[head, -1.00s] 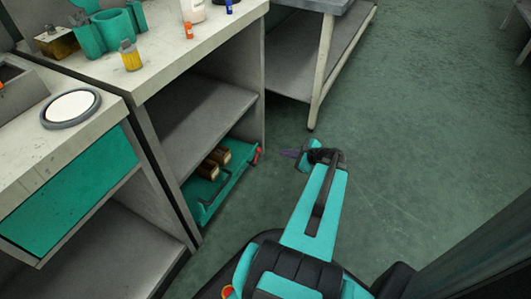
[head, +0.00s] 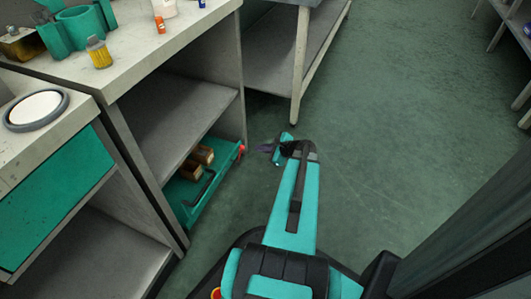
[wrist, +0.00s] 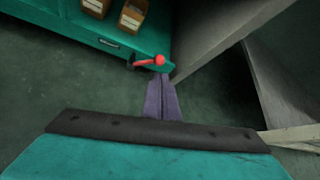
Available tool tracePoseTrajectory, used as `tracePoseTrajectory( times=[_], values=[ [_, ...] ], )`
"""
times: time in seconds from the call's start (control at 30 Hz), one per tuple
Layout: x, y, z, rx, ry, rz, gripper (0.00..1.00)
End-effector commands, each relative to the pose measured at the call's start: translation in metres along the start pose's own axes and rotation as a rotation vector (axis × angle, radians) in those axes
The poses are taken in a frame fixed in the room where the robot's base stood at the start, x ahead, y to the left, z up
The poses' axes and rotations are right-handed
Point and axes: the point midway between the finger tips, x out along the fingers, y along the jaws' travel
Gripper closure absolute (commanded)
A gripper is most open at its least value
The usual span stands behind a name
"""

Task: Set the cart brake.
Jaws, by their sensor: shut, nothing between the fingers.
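The cart (head: 188,211) is a low teal tray-like unit under the workbench. It also shows in the wrist view (wrist: 75,28). A red brake lever (head: 241,149) with a round knob sticks out at its end, and in the wrist view the lever (wrist: 160,60) lies just beyond my fingertips, pointing right. My gripper (head: 261,148) is shut and empty, at floor level to the right of the lever. Its purple fingers (wrist: 160,82) point at the knob. Whether they touch it I cannot tell; a small gap shows in the head view.
Brown boxes (head: 203,155) sit in the cart. The grey bench side panel (wrist: 215,30) stands close right of the lever in the wrist view. A metal table leg (head: 299,75) stands behind my gripper. Green floor (head: 400,130) to the right is open.

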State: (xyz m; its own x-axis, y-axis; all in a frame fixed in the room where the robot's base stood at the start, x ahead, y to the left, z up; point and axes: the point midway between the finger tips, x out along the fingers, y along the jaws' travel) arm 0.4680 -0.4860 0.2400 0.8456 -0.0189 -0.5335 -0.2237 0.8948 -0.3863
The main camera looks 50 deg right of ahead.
Motion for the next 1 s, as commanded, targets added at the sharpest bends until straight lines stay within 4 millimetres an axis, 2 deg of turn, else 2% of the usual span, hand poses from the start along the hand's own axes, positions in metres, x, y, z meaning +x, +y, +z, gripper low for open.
tracePoseTrajectory(
  times=[0.03, 0.2, 0.5, 0.7, 1.0],
  values=[
    [0.011, 0.001, -0.002, -0.002, -0.001, 0.002, 1.00],
    [0.035, 0.001, -0.003, -0.002, -0.001, 0.001, 1.00],
    [0.068, 0.000, -0.002, -0.001, -0.001, 0.000, 1.00],
    [0.079, 0.000, -0.001, 0.000, -0.001, 0.000, 1.00],
    [0.080, -0.001, 0.000, 0.000, 0.000, -0.001, 1.00]
  ],
)
